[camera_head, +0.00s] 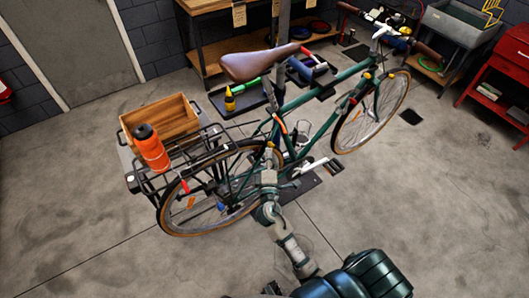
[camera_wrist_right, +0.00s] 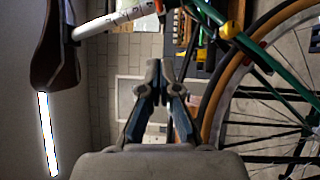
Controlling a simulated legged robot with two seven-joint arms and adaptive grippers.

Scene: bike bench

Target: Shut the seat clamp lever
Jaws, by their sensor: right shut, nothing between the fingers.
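The green bicycle (camera_head: 315,103) stands in the middle of the head view with its brown saddle (camera_head: 262,63) on top. The saddle (camera_wrist_right: 55,50) and the pale, marked seat post (camera_wrist_right: 115,20) show at the upper left of the right wrist view. A small orange-tipped part (camera_head: 281,123) by the seat tube may be the clamp lever; I cannot tell its position. My right gripper (camera_head: 269,158) is over the rear wheel's front side, below the saddle. In the wrist view its fingertips (camera_wrist_right: 154,72) are together and empty, apart from the seat post. My left gripper is not in view.
A tool tray (camera_head: 240,101) is behind the saddle. A workbench (camera_head: 202,48) and a red cabinet (camera_head: 500,72) stand at the back. The floor in front is clear.

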